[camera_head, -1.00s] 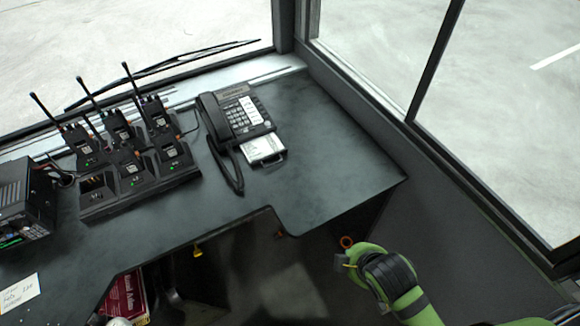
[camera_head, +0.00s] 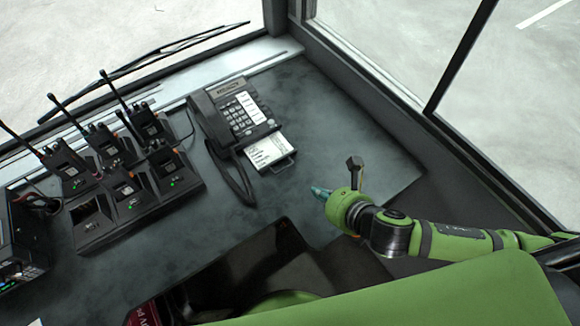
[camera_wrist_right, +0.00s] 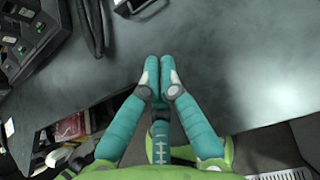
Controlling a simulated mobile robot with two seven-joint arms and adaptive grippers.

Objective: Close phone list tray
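The desk phone (camera_head: 235,112) is black, with its handset on the left side and a coiled cord. Its phone list tray (camera_head: 268,151), a white card in a dark frame with a small handle, sticks out from the phone's front edge. The tray's front handle also shows at the top of the right wrist view (camera_wrist_right: 136,6). My right gripper (camera_head: 319,192) is over the desk, to the lower right of the tray and apart from it. In the right wrist view its teal fingers (camera_wrist_right: 159,68) are together with nothing between them. My left gripper is not in view.
Several radios with antennas stand in a charger (camera_head: 135,195) left of the phone. The desk (camera_head: 310,115) is clear right of the phone. Its front edge has a cutout, with a red box (camera_head: 145,314) below. Windows and a frame post bound the back and right.

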